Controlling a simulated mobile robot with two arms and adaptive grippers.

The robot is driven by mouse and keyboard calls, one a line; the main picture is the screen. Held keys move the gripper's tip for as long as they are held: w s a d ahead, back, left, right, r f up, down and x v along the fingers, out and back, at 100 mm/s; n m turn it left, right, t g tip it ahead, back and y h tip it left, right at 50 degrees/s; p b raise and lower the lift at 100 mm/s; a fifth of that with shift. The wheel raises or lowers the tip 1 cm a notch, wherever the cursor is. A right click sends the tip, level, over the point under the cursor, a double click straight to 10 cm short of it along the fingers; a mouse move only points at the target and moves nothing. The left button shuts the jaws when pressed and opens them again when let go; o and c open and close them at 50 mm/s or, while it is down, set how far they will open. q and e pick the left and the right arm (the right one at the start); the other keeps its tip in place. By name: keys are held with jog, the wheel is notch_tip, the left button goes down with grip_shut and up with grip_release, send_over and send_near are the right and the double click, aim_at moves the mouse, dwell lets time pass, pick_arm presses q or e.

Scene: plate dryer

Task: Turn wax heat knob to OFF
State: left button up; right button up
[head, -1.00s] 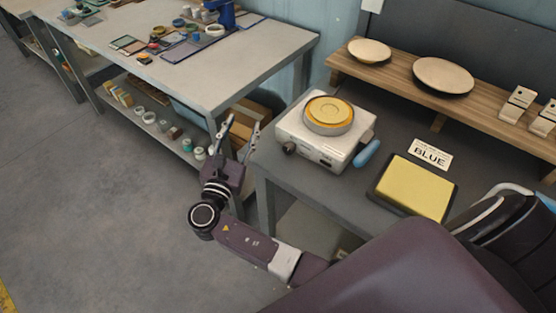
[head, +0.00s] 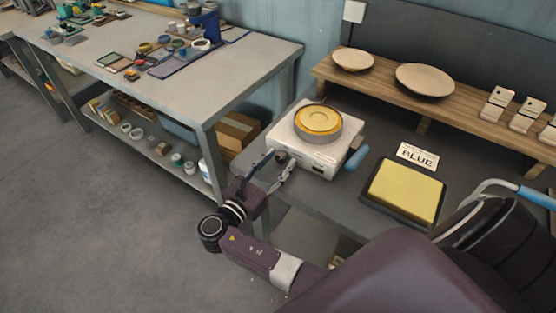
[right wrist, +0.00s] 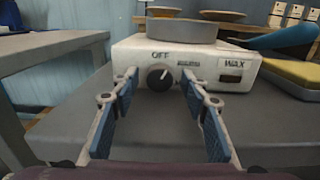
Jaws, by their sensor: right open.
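The wax heater (head: 311,150) is a white box on the grey table, with a round pan of yellow wax (head: 318,118) on top. In the right wrist view its front (right wrist: 222,67) bears a black round knob (right wrist: 159,78) under the word OFF, and the word WAX at right. A pale mark on the knob appears to point up and to the right, not straight at OFF. My right gripper (head: 279,161) is open in front of the knob; in the wrist view its fingers (right wrist: 159,88) stand on either side of it. Contact cannot be told.
A blue handle (head: 356,158) sticks out at the heater's right. A wooden shelf (head: 440,110) with plates stands behind. A cluttered workbench (head: 165,85) is at left.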

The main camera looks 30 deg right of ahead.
jog(key=shift+d, duration=0.1)
grip_shut()
jog(key=shift+r+p, duration=0.15)
jog(key=shift+p, duration=0.25)
jog(key=n+p, duration=0.1)
jog(key=p, duration=0.2)
jog(key=n+p, duration=0.2)
jog(key=shift+r+n+p, duration=0.2)
jog(key=shift+n+p, duration=0.1)
jog(key=shift+p, duration=0.1)
jog(key=shift+f+n+p, duration=0.25)
jog(key=shift+n+p, duration=0.45)
jog(key=shift+n, duration=0.1)
